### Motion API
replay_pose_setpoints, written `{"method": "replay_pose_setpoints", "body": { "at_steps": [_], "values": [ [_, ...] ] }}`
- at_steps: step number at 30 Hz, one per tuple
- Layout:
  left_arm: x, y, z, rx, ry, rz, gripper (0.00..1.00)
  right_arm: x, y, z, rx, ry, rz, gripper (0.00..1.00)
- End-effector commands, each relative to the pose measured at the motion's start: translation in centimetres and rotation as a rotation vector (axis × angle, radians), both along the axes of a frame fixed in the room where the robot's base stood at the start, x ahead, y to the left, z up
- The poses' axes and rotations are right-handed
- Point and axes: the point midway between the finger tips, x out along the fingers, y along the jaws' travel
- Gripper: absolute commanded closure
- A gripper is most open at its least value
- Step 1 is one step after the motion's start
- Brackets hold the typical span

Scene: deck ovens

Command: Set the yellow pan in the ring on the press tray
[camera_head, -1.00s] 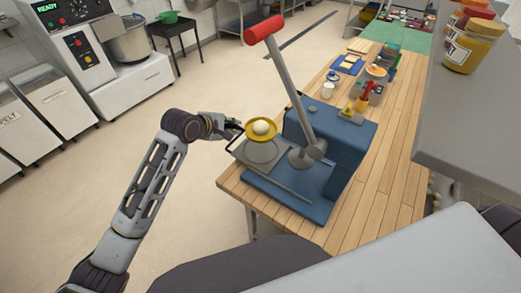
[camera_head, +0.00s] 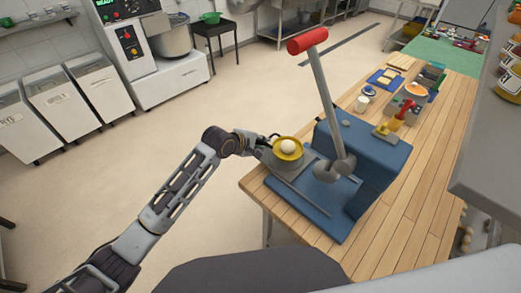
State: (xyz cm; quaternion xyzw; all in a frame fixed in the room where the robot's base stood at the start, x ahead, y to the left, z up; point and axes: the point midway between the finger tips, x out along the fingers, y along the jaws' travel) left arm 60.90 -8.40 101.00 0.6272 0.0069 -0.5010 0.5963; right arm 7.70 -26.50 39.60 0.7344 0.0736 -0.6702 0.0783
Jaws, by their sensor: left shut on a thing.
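The yellow pan (camera_head: 287,156) holds a pale dough ball (camera_head: 288,146) and is over the grey press tray (camera_head: 291,177). My left gripper (camera_head: 268,142) is shut on the pan at its left side. The pan hides most of the ring, and I cannot tell whether the pan rests in it or hovers just above. The blue press (camera_head: 369,161) stands right of the tray, with its red-handled lever (camera_head: 322,82) raised. My right gripper is out of view.
The press stands on a wooden counter (camera_head: 407,222). Behind it are a white cup (camera_head: 362,104), a blue board (camera_head: 386,79) and small containers. A grey shelf (camera_head: 493,165) with jars overhangs the right side. The floor left of the counter is clear.

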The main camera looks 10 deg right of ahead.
Motion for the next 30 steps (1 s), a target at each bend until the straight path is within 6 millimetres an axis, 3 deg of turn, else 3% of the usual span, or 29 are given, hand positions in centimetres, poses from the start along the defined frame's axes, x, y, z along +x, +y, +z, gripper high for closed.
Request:
{"method": "replay_pose_setpoints", "body": {
  "at_steps": [5,15,23,24,28,30],
  "values": [
    [0.0,0.0,-0.3,-0.001,-0.001,0.0,1.0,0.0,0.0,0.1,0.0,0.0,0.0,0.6],
    [0.0,0.0,-3.3,-0.002,-0.002,0.001,1.0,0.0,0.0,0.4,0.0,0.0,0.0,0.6],
    [0.0,0.0,-3.7,0.0,-0.001,0.0,1.0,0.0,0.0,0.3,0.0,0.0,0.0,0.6],
    [0.0,0.1,-3.8,0.002,0.0,0.0,0.8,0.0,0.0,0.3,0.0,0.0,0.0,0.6],
    [0.0,0.1,-3.8,0.002,0.0,0.0,0.63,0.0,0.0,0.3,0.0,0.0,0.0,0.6],
    [0.0,0.0,-3.8,0.001,0.0,0.001,0.6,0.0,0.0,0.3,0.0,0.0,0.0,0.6]
  ]
}}
